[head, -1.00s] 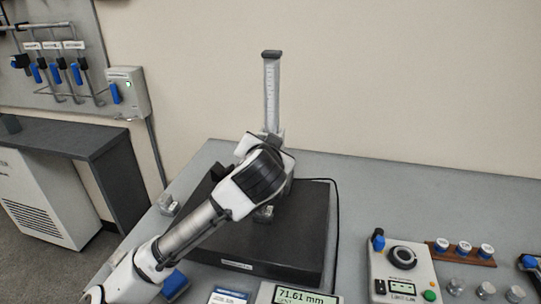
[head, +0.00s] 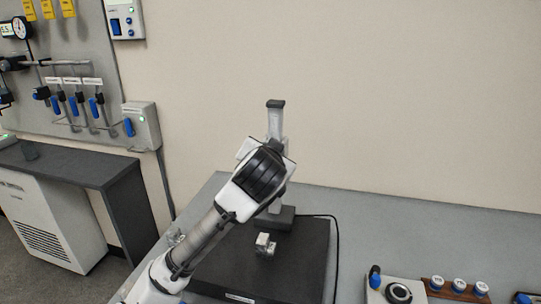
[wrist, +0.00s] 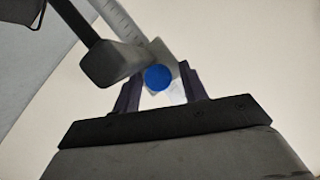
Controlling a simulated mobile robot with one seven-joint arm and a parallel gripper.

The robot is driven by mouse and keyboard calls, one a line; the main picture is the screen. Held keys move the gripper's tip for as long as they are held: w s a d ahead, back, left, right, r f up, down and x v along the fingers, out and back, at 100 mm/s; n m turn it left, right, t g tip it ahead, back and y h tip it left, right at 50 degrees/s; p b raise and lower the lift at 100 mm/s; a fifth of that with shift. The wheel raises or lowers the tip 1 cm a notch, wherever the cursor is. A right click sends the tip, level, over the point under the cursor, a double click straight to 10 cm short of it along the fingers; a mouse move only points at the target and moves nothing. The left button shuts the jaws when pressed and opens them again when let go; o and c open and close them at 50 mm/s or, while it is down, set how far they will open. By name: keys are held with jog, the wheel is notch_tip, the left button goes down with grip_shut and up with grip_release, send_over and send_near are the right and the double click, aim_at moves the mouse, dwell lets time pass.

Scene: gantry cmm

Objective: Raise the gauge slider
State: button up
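The height gauge column (head: 274,120) stands upright on its dark base (head: 276,220) at the back of the black granite plate (head: 300,262). The gauge slider (head: 275,146) is on the upper part of the column, mostly hidden behind my arm in the head view. In the wrist view its grey block carries a round blue knob (wrist: 158,77). My gripper (wrist: 162,90) has a dark finger on each side of that knob and appears closed on it. The fingertips are hidden in the head view.
A small metal block (head: 265,244) sits on the granite plate below my arm. A dial device (head: 398,292) and white-topped pots (head: 459,284) are at the lower right. A wall panel with blue valves (head: 77,105) is at the left.

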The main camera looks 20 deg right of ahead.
jog(key=shift+o, duration=0.5)
jog(key=shift+s, duration=0.1)
jog(key=shift+s, duration=0.2)
jog(key=b+v, duration=0.2)
jog(key=v, duration=1.1)
jog(key=shift+b, duration=0.35)
jog(key=shift+s+a, duration=0.1)
jog(key=shift+a, duration=0.1)
